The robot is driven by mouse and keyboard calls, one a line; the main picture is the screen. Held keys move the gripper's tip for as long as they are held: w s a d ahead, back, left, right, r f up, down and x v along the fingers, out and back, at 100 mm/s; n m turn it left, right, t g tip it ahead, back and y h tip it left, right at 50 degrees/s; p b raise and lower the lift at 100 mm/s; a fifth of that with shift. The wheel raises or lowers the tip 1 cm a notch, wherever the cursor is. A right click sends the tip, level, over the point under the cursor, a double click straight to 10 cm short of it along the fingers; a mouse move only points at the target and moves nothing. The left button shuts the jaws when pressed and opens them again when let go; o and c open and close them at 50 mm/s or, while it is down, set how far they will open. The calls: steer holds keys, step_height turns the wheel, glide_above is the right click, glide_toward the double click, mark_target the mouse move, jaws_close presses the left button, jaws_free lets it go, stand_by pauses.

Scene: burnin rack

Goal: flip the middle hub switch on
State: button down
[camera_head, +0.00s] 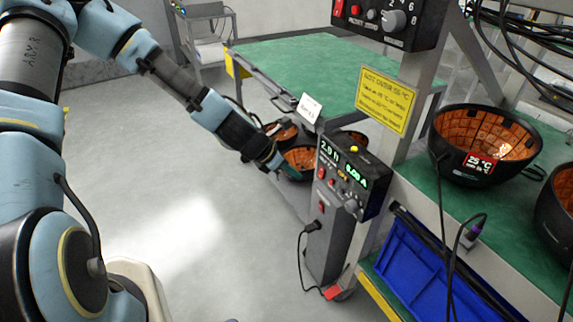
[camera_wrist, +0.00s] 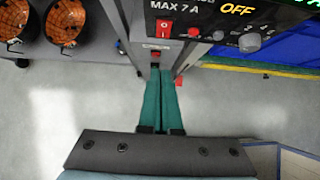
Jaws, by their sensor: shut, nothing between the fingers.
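The black unit (camera_head: 345,180) has a lit display, small knobs and a red rocker switch (camera_head: 321,172). Its front also shows at the top of the wrist view, with "MAX 7 A", "OFF" and the red rocker (camera_wrist: 165,27). Below it is a grey box (camera_head: 326,235) with another red switch (camera_head: 321,207), which shows in the wrist view (camera_wrist: 155,55) just beyond my fingertips. I cannot tell which switch is the middle hub's. My gripper (camera_head: 294,173) is left of the black unit. Its green fingers (camera_wrist: 160,72) are shut and empty; contact with the switch is not clear.
A green-topped table (camera_head: 300,60) stands behind. Black bowls with copper linings sit behind my gripper (camera_head: 300,157) and on the right bench (camera_head: 485,145). A cable plugs into the grey box. A blue bin (camera_head: 410,265) is at right. Open floor lies at left.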

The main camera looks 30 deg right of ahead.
mark_target(321, 173)
steer(key=d+f+p, duration=0.1)
steer(key=d+f, duration=0.2)
steer(key=d, duration=0.3)
steer(key=shift+s+f, duration=0.15)
steer(key=shift+d+f, duration=0.1)
steer(key=shift+d, duration=0.25)
